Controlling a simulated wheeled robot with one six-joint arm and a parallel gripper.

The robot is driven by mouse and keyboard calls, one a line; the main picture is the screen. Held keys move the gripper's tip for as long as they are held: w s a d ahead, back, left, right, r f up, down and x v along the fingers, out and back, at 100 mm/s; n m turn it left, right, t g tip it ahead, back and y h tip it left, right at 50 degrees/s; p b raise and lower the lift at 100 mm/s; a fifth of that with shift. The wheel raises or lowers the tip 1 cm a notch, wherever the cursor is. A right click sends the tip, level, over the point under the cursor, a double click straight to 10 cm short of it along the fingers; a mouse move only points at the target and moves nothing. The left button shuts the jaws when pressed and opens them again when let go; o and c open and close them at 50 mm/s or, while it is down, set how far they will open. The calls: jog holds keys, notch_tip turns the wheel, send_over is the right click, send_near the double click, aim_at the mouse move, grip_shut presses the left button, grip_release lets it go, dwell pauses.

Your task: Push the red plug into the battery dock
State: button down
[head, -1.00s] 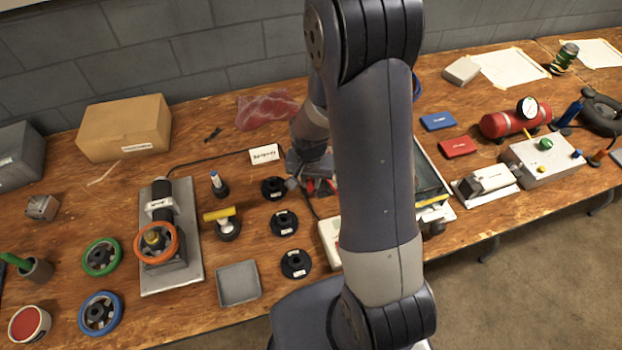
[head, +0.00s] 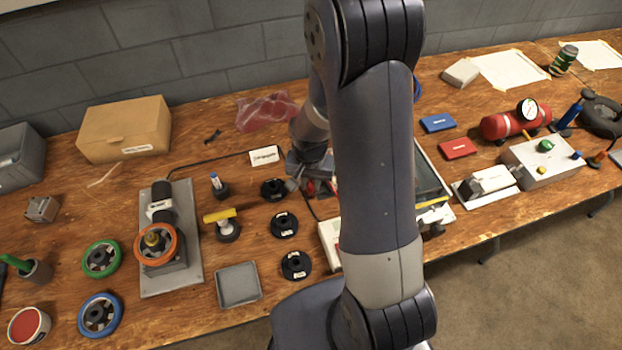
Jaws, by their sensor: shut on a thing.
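My gripper (head: 312,182) is low over the middle of the bench, left of my forearm. It is shut on the red plug (head: 321,187), of which only small red patches show between and beside the dark fingers. A dark cable runs down from near the gripper toward a beige box (head: 328,236), which is partly hidden behind my arm. I cannot make out the battery dock for certain. My arm covers much of the area right of the gripper, so I cannot tell whether the plug touches anything.
Black discs (head: 284,224) stand in a column left of the gripper. A grey tray (head: 238,284) lies in front. Right of my arm are a dark-topped panel (head: 430,180), a red box (head: 457,148) and a blue box (head: 437,123).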

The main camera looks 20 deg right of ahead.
aim_at(311, 188)
jog(key=shift+f+b, duration=0.85)
jog(key=shift+f, duration=0.75)
dwell(0.3)
dwell(0.5)
jog(key=shift+r+p, duration=1.65)
jog(key=shift+r, duration=0.4)
jog(key=shift+s+r, duration=0.2)
jog(key=shift+r, duration=0.25)
jog(key=shift+p, duration=0.35)
jog(key=shift+w+r, duration=0.1)
